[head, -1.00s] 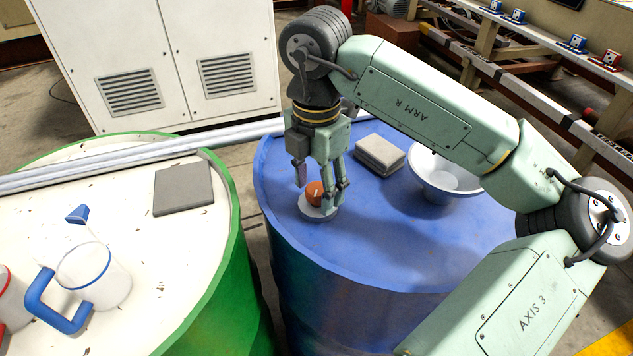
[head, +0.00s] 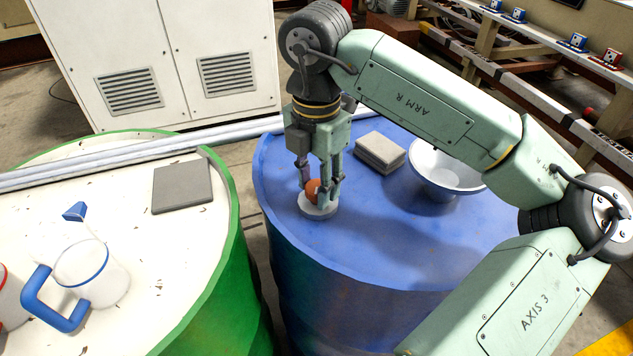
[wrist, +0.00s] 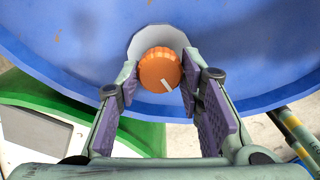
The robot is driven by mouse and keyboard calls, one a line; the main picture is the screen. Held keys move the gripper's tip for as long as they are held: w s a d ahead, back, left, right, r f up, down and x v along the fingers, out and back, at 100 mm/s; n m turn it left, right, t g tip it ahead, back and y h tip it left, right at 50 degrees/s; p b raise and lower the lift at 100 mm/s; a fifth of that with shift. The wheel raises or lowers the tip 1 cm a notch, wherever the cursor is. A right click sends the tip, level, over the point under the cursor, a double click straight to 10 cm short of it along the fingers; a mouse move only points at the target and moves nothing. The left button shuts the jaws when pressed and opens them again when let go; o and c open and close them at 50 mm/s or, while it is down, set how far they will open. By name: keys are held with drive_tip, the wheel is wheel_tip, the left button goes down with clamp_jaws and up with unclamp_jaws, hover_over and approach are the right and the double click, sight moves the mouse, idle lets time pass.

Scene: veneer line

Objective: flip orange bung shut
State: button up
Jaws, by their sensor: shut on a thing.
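The orange bung (head: 313,189) is a round ribbed knob with a white mark, on a pale round base (head: 318,208) near the front left edge of the blue drum (head: 370,235). In the wrist view the bung (wrist: 160,70) sits between my fingertips, its white mark pointing to the lower right. My gripper (head: 320,193) reaches down from above and is shut on the bung. In the wrist view my gripper (wrist: 160,76) has one finger on each side of it. Part of the bung is hidden by a finger in the head view.
On the blue drum stand a grey stack of blocks (head: 380,152) and a white bowl (head: 445,172). Pale pipes (head: 130,155) cross behind.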

drive_tip(key=n+b, duration=0.4)
drive_tip(key=shift+f+n, duration=0.15)
drive_tip(key=shift+n, duration=0.25)
drive_tip(key=n+b, duration=0.2)
drive_tip(key=n, duration=0.4)
drive_tip(key=n+b, duration=0.1)
drive_tip(key=n, duration=0.5)
drive_tip(key=shift+d+n, duration=0.1)
drive_tip(key=shift+n, duration=0.2)
drive_tip(key=n, duration=0.5)
drive_tip(key=shift+r+n+b, duration=0.2)
drive_tip(key=shift+n+b, duration=0.15)
drive_tip(key=shift+n, duration=0.05)
drive_tip(key=o, duration=1.2)
drive_tip(key=shift+c, duration=0.2)
drive_tip(key=shift+r, duration=0.1)
